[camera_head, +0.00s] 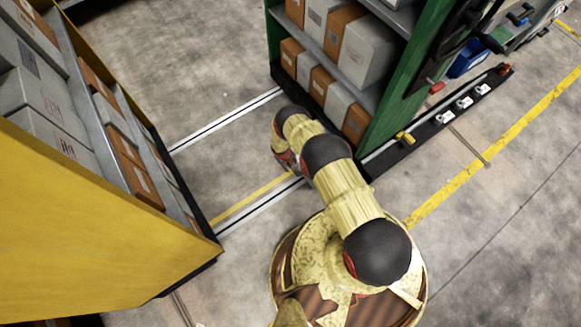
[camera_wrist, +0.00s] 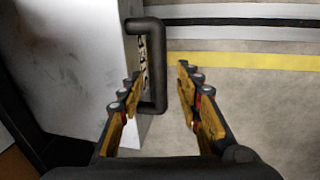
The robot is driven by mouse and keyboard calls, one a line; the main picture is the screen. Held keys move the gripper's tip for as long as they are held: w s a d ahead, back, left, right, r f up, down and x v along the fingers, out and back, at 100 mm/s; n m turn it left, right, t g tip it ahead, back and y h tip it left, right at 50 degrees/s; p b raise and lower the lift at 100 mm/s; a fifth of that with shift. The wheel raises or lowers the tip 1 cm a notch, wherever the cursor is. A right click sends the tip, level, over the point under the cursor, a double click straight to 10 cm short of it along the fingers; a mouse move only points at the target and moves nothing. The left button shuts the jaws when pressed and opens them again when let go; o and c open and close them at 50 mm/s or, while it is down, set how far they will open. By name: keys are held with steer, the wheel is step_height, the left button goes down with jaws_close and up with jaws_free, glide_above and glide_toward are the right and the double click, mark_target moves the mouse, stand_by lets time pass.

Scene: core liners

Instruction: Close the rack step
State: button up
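A black bar handle (camera_wrist: 158,75) stands out from the edge of a pale grey panel (camera_wrist: 75,60) in the wrist view. I cannot tell for certain whether this panel is the rack step. My gripper (camera_wrist: 157,78) is open, with one yellow-and-black finger on each side of the handle's upright bar in the picture. I see no clear contact with the bar. In the head view, my gripper (camera_head: 287,160) is low beside the green-framed rack (camera_head: 390,90), mostly hidden by my arm. The handle and panel are not visible there.
A yellow-sided rack (camera_head: 90,225) with boxes stands at the left. Floor rails (camera_head: 225,122) and a yellow line cross the aisle between the racks. A low black ledge (camera_head: 430,128) with small fittings runs along the green rack's right side. The grey aisle floor is clear.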

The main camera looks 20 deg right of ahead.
steer(key=shift+w+d+f+b, duration=0.1)
steer(key=shift+f+b, duration=0.1)
steer(key=shift+f, duration=0.3)
steer(key=shift+d+f+b, duration=0.1)
steer(key=shift+f+b, duration=0.05)
steer(key=shift+f, duration=0.35)
steer(key=shift+c, duration=1.3)
jaws_close()
